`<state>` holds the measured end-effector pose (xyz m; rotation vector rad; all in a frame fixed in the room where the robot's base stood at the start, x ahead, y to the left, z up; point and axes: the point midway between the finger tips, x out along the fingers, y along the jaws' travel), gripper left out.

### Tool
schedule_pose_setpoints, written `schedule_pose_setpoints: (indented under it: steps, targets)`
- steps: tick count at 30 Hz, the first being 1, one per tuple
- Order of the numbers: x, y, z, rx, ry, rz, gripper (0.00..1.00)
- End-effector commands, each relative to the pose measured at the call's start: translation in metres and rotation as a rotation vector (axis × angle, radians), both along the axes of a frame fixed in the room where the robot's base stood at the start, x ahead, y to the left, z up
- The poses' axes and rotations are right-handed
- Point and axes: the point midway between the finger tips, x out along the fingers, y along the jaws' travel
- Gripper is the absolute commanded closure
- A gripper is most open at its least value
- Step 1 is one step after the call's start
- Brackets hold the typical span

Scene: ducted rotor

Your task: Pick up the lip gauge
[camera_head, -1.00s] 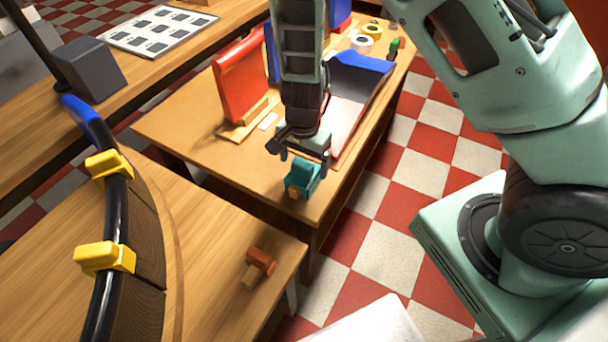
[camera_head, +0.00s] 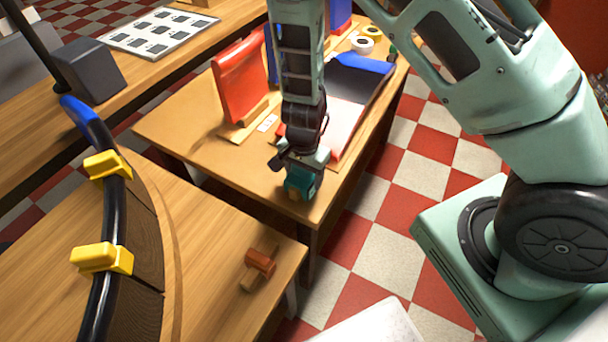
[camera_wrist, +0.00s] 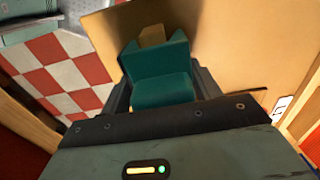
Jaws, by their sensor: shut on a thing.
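The teal block with a notched top and a tan wooden piece at its end, which I take for the lip gauge (camera_head: 299,187), is at the near end of the middle table. My gripper (camera_head: 301,175) is right over it, pointing down. In the wrist view the lip gauge (camera_wrist: 162,88) sits between the two dark fingers of my gripper (camera_wrist: 163,80), which are shut on it. Its tan piece sticks out beyond the far side. I cannot tell whether it still touches the table.
A red panel (camera_head: 240,85) stands on the middle table (camera_head: 180,125), with a blue-and-white sheet-like part (camera_head: 350,90) beside it. On the near bench lie a small brown T-shaped piece (camera_head: 260,263) and a black curved rim (camera_head: 114,205) with yellow clamps (camera_head: 95,258).

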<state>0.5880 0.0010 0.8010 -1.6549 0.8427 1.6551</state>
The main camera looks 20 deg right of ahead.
Motion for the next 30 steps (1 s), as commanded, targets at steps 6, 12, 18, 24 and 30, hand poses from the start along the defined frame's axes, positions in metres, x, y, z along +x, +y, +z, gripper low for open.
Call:
schedule_pose_setpoints:
  steps: [6, 12, 18, 24, 30]
  targets:
    - [0.001, 0.000, 0.017, 0.000, -0.004, 0.003, 0.63]
    - [0.001, 0.001, 0.057, 0.000, -0.004, 0.003, 0.63]
    - [0.000, 0.001, 0.089, 0.000, -0.002, 0.003, 0.63]
    - [0.000, 0.000, 0.107, 0.000, 0.000, 0.000, 0.63]
    - [0.000, 0.000, 0.119, 0.000, 0.000, 0.000, 0.63]
